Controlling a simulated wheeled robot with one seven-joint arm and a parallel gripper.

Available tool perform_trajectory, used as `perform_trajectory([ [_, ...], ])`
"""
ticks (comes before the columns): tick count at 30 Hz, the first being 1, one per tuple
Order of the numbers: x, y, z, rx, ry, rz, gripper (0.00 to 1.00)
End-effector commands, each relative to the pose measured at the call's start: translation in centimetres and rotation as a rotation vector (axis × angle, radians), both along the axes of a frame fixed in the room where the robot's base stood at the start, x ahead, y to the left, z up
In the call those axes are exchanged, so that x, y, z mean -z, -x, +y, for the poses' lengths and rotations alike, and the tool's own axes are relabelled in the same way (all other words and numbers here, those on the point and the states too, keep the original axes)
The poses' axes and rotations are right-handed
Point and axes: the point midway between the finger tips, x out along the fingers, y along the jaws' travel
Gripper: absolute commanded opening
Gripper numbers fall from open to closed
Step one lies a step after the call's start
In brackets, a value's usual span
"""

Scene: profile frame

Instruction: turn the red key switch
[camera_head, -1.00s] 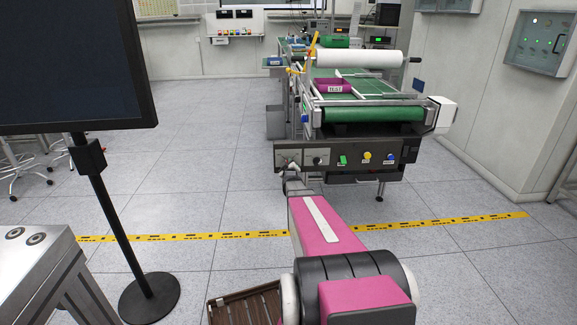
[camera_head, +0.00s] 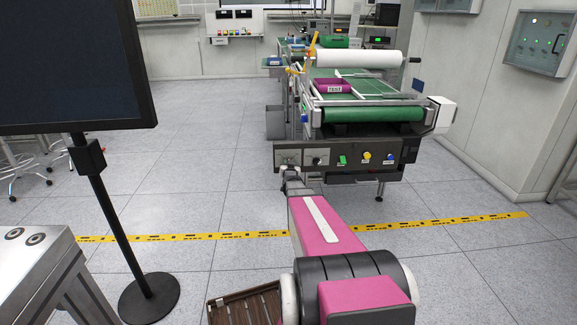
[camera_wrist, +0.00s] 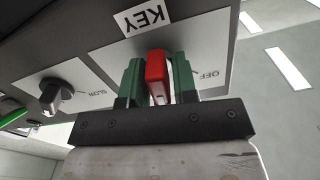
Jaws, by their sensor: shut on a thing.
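The red key switch (camera_wrist: 156,70) sits on a white plate labelled KEY and OFF in the wrist view. My gripper (camera_wrist: 157,82) has its two green fingers on either side of the red key, shut on it. The key stands roughly upright in that view, between the fingers. In the head view my gripper (camera_head: 289,172) is at the left end of the conveyor's dark front panel (camera_head: 328,158). The key itself cannot be made out there.
A black knob (camera_wrist: 54,94) labelled SLOW is beside the key plate. Green, yellow and blue buttons (camera_head: 366,157) are farther right on the panel. The conveyor (camera_head: 372,115) carries a purple TEST bin (camera_head: 334,87).

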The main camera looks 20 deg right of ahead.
Motion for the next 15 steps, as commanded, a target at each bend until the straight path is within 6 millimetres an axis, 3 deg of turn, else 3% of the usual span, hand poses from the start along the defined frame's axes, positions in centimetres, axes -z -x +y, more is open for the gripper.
perform_trajectory([
  [15, 0.09, 0.09, -0.10, 0.000, -0.434, -0.124, 0.03],
])
